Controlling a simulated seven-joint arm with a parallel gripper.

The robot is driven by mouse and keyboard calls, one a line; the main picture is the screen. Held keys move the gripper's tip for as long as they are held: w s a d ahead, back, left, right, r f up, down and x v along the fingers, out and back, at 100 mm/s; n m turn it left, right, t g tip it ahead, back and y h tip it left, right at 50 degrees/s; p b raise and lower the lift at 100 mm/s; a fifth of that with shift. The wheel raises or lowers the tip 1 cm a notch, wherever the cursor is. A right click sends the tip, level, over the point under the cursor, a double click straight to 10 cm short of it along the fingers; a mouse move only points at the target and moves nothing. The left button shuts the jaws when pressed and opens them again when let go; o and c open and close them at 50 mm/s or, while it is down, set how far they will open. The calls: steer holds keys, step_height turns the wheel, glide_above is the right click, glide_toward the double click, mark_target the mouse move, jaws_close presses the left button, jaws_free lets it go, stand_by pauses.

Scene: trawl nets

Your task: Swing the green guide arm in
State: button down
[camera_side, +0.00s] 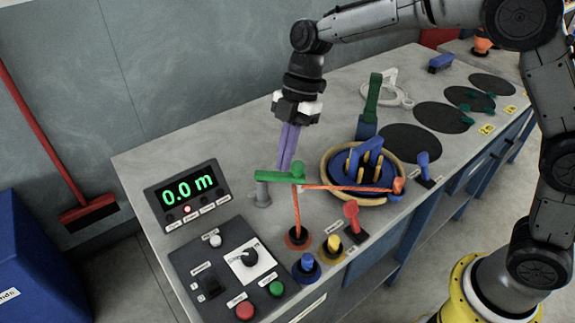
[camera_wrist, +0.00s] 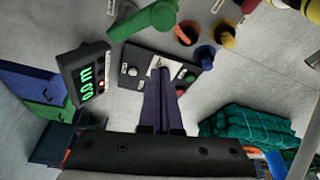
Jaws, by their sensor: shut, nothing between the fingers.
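The green guide arm (camera_side: 280,175) lies level on top of a short grey post (camera_side: 262,194) near the display. An orange rope (camera_side: 340,188) passes by the arm's right end, running down to a dark hole and right to an orange fitting (camera_side: 398,186). My gripper (camera_side: 285,167) points down with its purple fingers shut and empty, its tips just behind the green arm in the side view; I cannot tell whether they touch. In the wrist view the shut fingers (camera_wrist: 162,75) lie below the green arm (camera_wrist: 142,22), apart from it in the picture.
A display reading 0.0 m (camera_side: 188,192) and a control box (camera_side: 228,268) stand left and front. A round yellow-rimmed drum (camera_side: 330,160) with blue parts, a red lever (camera_side: 352,220) and a green upright post (camera_side: 372,98) stand to the right. Bare bench lies behind the gripper.

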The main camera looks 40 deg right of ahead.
steer(key=v, duration=0.6)
steer(key=shift+r, duration=0.25)
steer(key=shift+w+d, duration=0.15)
steer(key=s+d+r+m+t+h, duration=0.1)
steer(key=s+d+r+m+t, duration=0.15)
steer(key=s+d+r, duration=0.35)
steer(key=s+d+r+m+t, duration=0.2)
steer(key=s+d+r+m, duration=0.15)
steer(key=s, duration=0.45)
steer(key=s+d+f+m+t+h, duration=0.1)
steer(key=s+d+f+m, duration=0.2)
steer(key=s+m, duration=0.3)
steer(key=s+d+f+m+t+h, duration=0.1)
steer(key=s+d+f+m, duration=0.2)
steer(key=s+f+m, duration=0.3)
steer(key=shift+d+m+h, duration=0.35)
steer(key=shift+m+h, duration=0.05)
steer(key=shift+m, duration=1.1)
steer(key=shift+f, duration=0.1)
